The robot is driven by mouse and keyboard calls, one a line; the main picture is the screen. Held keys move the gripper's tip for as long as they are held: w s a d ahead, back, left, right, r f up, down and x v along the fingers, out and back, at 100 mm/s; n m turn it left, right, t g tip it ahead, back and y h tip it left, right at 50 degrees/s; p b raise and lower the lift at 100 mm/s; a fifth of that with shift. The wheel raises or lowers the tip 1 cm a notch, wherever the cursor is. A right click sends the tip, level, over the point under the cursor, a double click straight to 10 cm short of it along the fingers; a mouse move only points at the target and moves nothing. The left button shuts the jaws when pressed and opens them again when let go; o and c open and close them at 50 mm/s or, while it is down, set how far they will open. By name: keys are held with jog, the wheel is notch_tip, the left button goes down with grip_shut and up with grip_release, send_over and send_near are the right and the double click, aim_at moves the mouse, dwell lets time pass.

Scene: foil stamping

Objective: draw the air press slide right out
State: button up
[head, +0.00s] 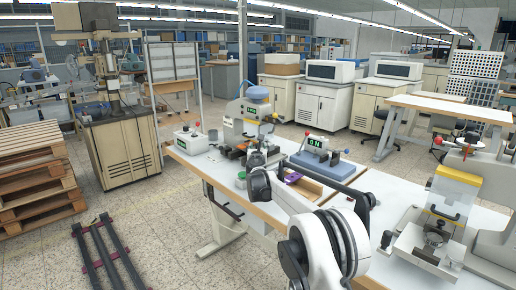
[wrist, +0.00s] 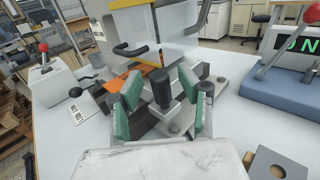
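The air press (head: 246,118) is a white machine with a green display, on the near white table. It also fills the top of the wrist view (wrist: 185,30). Its slide (wrist: 178,122) is a grey metal piece low at the front, with an upright black knob (wrist: 160,88). An orange plate (wrist: 152,77) shows behind the knob. My gripper (wrist: 158,92) is open, its green-padded fingers on either side of the knob, with a visible gap on each side. In the head view my gripper (head: 258,160) is at the press front, partly hidden by my arm.
A white control box with a red-ball lever (wrist: 55,78) stands left of the press. A blue-based device with an "ON" display (wrist: 290,75) stands close on the right. Another press with a yellow top (head: 447,195) stands further right.

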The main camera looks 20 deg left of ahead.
jog(key=shift+w, duration=0.3)
grip_shut()
jog(key=shift+a, duration=0.1)
